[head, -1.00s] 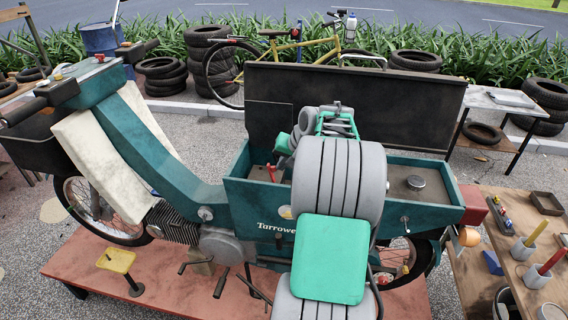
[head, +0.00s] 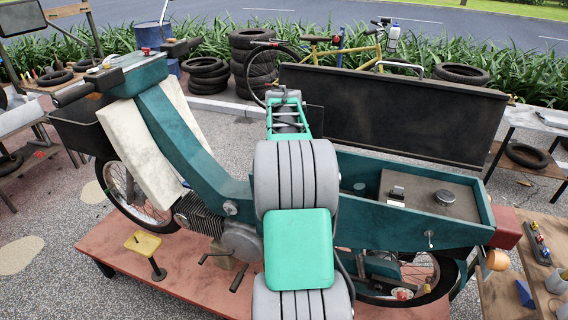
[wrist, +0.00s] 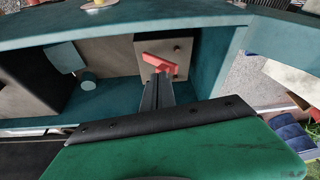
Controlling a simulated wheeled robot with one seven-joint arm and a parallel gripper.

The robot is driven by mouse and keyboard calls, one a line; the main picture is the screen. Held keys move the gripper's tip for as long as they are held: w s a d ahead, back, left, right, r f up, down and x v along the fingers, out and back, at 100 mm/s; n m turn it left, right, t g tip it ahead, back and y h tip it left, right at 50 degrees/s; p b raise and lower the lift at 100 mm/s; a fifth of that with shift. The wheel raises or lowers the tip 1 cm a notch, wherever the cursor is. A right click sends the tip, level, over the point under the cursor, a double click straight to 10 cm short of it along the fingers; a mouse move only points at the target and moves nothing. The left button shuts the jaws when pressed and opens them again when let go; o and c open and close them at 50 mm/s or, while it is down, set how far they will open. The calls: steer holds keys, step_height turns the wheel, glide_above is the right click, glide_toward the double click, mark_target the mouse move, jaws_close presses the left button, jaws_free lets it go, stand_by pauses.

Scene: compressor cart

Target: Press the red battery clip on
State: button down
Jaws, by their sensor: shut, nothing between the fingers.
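The red battery clip (wrist: 160,66) shows in the wrist view as a small red bar, slightly tilted, against a pale beige block (wrist: 183,66) inside the teal cargo box (wrist: 118,40). My gripper (wrist: 158,79) is shut, its dark fingers side by side with nothing between them. The fingertips are right at the near side of the clip and overlap it in the picture; I cannot tell whether they touch. A small dark stud (wrist: 177,47) shows on the block just right of the clip. In the head view my arm hides the clip and the fingers.
The box's teal walls stand close around the fingers. The raised black lid (head: 395,110) stands behind the box. A grey panel with a round cap (head: 444,197) fills its right part. A pale part with a round teal piece (wrist: 88,80) lies left in the wrist view.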

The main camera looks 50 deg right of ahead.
steer(key=shift+w+a+f+b, duration=0.15)
steer(key=shift+w+a+f, duration=0.15)
steer(key=shift+w, duration=0.3)
steer(key=shift+w+a+f+b, duration=0.15)
steer(key=shift+w+a+f, duration=0.1)
steer(key=shift+w, duration=0.3)
steer(key=shift+w+a+f+b, duration=0.35)
steer(key=shift+w+f, duration=0.3)
steer(key=shift+w, duration=0.2)
steer(key=shift+r, duration=0.15)
steer(key=shift+s+d+f+b, duration=0.15)
steer(key=shift+s+d+b, duration=0.05)
steer(key=shift+s, duration=0.2)
steer(key=shift+s+d+f+b, duration=0.15)
steer(key=shift+s, duration=0.25)
steer(key=shift+r+p, duration=0.3)
steer(key=shift+r, duration=0.1)
step_height(320, 180, up, 3)
steer(key=shift+s+d+r+p, duration=0.1)
steer(key=shift+p, duration=1.05)
steer(key=w+a+r+b, duration=0.1)
steer(key=w+a+r, duration=0.2)
steer(key=a+r, duration=0.2)
step_height(320, 180, up, 2)
steer(key=shift+w+a+r, duration=0.1)
steer(key=shift+w+a, duration=0.2)
steer(key=shift+w, duration=0.1)
